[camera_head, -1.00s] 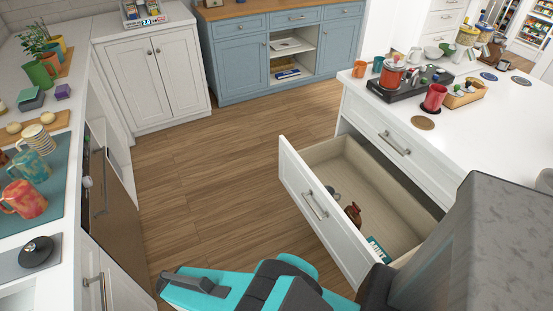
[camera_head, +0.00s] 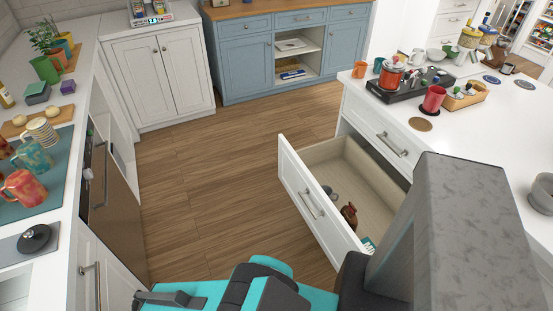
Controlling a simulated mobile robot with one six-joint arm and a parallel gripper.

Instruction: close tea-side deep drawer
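The deep drawer (camera_head: 313,203) stands pulled out of the white island on the right, below a shallower drawer (camera_head: 392,144) that is shut. Its white front carries a metal bar handle (camera_head: 313,204). Inside lie a brown jar or bottle (camera_head: 349,214), a dark grey round item (camera_head: 331,193) and part of a teal packet (camera_head: 368,244). The drawer's near end is hidden behind my own arm.
A tray with a red kettle (camera_head: 391,73) and a red mug (camera_head: 433,99) stand on the island top. The left counter (camera_head: 40,262) holds several mugs. White cabinets (camera_head: 160,73) and a blue cabinet (camera_head: 245,64) line the back. The wooden floor (camera_head: 205,185) between is clear.

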